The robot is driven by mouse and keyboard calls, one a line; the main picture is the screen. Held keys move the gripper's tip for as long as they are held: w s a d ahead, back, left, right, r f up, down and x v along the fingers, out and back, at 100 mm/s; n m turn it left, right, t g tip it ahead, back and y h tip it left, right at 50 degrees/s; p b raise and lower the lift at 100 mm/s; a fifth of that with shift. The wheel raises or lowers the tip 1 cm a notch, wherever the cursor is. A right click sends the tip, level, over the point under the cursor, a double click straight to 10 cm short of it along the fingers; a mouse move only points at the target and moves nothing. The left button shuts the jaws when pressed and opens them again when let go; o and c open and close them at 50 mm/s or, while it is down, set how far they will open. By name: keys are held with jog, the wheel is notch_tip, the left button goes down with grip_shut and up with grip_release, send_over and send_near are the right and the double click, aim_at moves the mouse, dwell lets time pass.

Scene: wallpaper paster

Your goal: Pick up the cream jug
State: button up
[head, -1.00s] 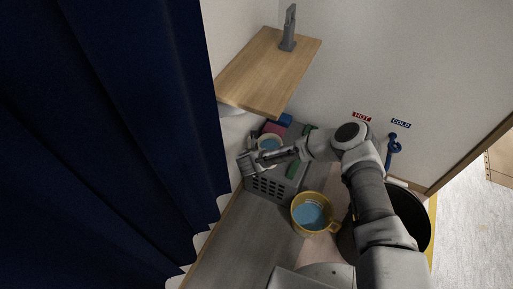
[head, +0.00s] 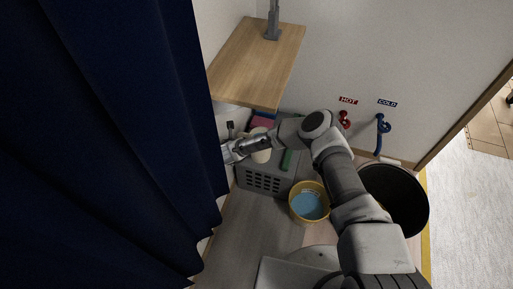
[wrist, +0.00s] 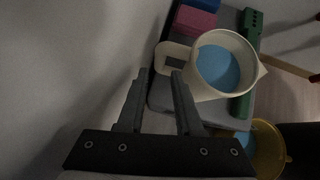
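The cream jug (wrist: 246,45) stands on a grey crate, with blue showing inside it and its handle (wrist: 172,52) toward my gripper. In the head view the jug (head: 261,156) is partly hidden behind my arm. My gripper (wrist: 160,73) is open and empty in the wrist view. Its fingertips are close to the handle; the right one appears by the handle's lower edge, the left one beyond its left end. I cannot tell whether they touch. In the head view my gripper (head: 231,152) is left of the jug, close to the curtain.
The grey crate (head: 262,183) also bears pink (wrist: 194,22), blue (wrist: 203,4) and green (wrist: 247,35) items. A yellow bucket (head: 309,220) and a black bin (head: 397,205) stand to its right. A wooden shelf (head: 255,65) overhangs behind. A navy curtain (head: 120,150) hangs at left.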

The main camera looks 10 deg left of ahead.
jog(key=b+x, duration=0.4)
jog(key=x, duration=0.3)
jog(key=shift+w+f, duration=0.15)
jog(key=shift+w, duration=0.05)
grip_shut()
dwell(1.3)
jog(key=shift+w, duration=0.1)
